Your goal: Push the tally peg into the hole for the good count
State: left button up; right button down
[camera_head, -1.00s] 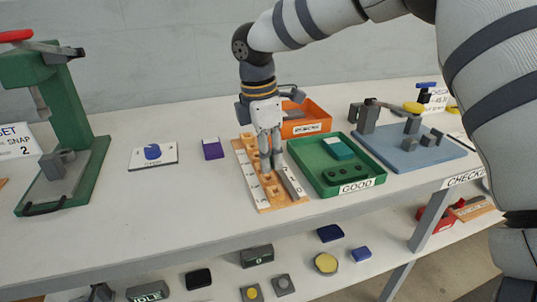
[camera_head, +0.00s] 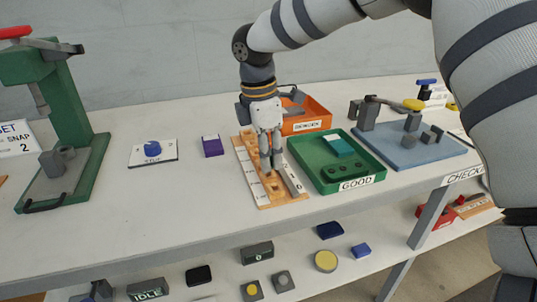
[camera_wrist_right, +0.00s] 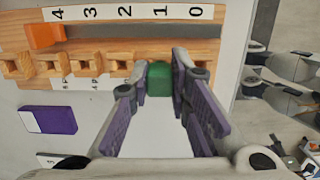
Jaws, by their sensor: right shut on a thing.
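The wooden tally board (camera_head: 295,200) lies on the bench; in the right wrist view the board (camera_wrist_right: 95,22) shows numbers 0 to 4 and a row of square holes. My right gripper (camera_head: 271,165) points down over the board. In the wrist view my right gripper (camera_wrist_right: 160,80) is shut on a green tally peg (camera_wrist_right: 160,78), which lines up with the 1 column of that row. The peg's lower end is hidden, so I cannot tell how deep it sits. My left gripper is not in view.
A green GOOD tray (camera_head: 375,172) stands right of the board, with an orange bin (camera_head: 318,112) behind it. A purple-and-white block (camera_head: 212,146) and a blue button (camera_head: 152,149) lie to the left. A green press (camera_head: 68,115) stands far left.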

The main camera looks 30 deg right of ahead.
aim_at(270, 152)
jog(key=shift+f, duration=0.85)
dwell(0.7)
jog(key=c, duration=1.4)
grip_release()
jog(key=shift+r, duration=0.1)
jog(key=shift+r, duration=2.45)
